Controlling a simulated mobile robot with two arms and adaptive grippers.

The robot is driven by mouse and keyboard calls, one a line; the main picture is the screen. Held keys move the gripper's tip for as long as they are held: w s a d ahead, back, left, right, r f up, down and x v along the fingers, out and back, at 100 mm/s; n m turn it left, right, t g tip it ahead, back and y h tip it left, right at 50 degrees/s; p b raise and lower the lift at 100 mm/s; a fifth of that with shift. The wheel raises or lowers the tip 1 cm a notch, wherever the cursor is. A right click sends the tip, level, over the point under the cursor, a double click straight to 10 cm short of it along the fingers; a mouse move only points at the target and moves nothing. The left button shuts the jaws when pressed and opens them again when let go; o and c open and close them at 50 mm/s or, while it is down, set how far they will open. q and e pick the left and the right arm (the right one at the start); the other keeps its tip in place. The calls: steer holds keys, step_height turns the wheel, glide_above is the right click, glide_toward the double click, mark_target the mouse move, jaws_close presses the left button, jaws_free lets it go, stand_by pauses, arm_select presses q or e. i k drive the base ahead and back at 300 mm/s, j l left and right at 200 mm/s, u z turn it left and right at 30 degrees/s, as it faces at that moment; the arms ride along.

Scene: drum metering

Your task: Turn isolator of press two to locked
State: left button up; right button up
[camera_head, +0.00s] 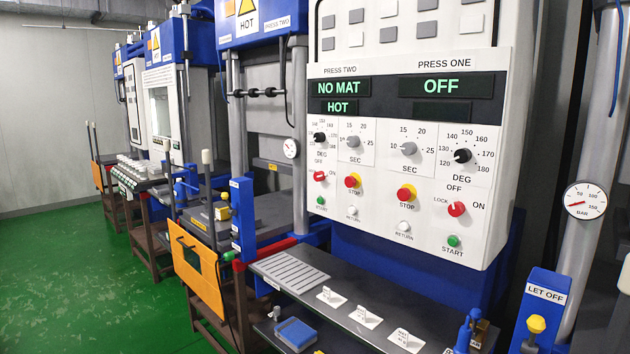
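The isolator of press two (320,176) is a small red rotary knob on the left of the white control panel (390,245), below the press two DEG dial. OFF is printed above it and ON to its right. Its pointer seems turned towards ON, but it is too small to be certain. The press two displays (339,88) read NO MAT and HOT. The similar red isolator of press one (456,209) is at the panel's right, marked LOCK, OFF and ON; the press one display (441,86) reads OFF. Neither of my grippers is in view.
A dark shelf (335,290) with white tags juts out below the panel. A blue LET OFF box (544,294) stands at right. Green floor (70,280) is open at left.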

mark_target(320, 176)
steer(key=i+j+u, duration=0.45)
steer(key=i, duration=0.35)
